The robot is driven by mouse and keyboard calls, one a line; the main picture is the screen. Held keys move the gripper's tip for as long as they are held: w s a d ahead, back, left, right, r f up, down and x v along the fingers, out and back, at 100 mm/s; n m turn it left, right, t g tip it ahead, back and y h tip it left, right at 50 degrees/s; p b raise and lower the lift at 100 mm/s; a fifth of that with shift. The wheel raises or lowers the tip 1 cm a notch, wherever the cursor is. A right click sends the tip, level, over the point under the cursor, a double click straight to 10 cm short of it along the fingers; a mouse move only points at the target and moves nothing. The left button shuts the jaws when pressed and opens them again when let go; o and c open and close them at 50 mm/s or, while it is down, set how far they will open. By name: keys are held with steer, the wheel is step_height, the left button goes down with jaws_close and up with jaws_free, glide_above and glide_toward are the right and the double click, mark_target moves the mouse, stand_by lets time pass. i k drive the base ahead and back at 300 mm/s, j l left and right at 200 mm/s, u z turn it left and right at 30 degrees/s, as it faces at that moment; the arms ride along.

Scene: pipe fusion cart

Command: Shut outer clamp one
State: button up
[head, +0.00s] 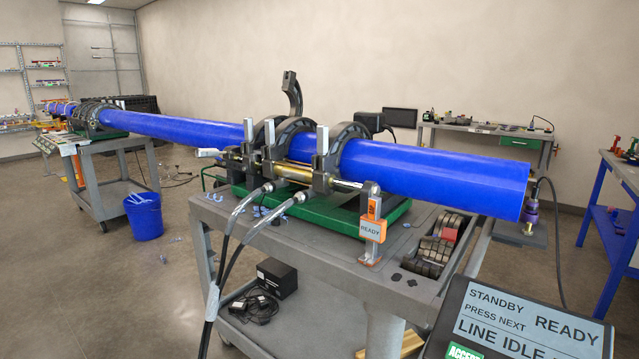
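A dark pipe clamp unit sits on the cart around a long blue pipe (440,178). One curved upper clamp half (292,92) stands raised above the pipe, swung open. Dark clamp rings, one of them the ring at the right (350,132), arch over the pipe. Several grey levers, such as the front right one (323,140), stand upright on the front side. One pale handle (208,153) lies about level, pointing left. I see no label saying which clamp is outer clamp one. My gripper is not in view.
A screen (525,325) stands front right. A blue bucket (144,216) and second cart (108,185) are left. Open floor lies front left.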

mark_target(290, 87)
steer(key=i+j+u, duration=0.4)
steer(key=j, duration=0.15)
steer(key=i+j+u, duration=0.6)
steer(key=i+u, duration=0.25)
steer(key=i, duration=0.15)
steer(key=i+j+u, duration=0.1)
steer(key=i+u, duration=0.3)
steer(key=i+z, duration=0.15)
steer(key=i, duration=0.3)
steer(key=i+j+z, duration=0.2)
steer(key=i, duration=0.25)
steer(key=i+j+z, duration=0.15)
steer(key=i, duration=0.3)
steer(key=i+j+z, duration=0.15)
steer(key=i, duration=0.25)
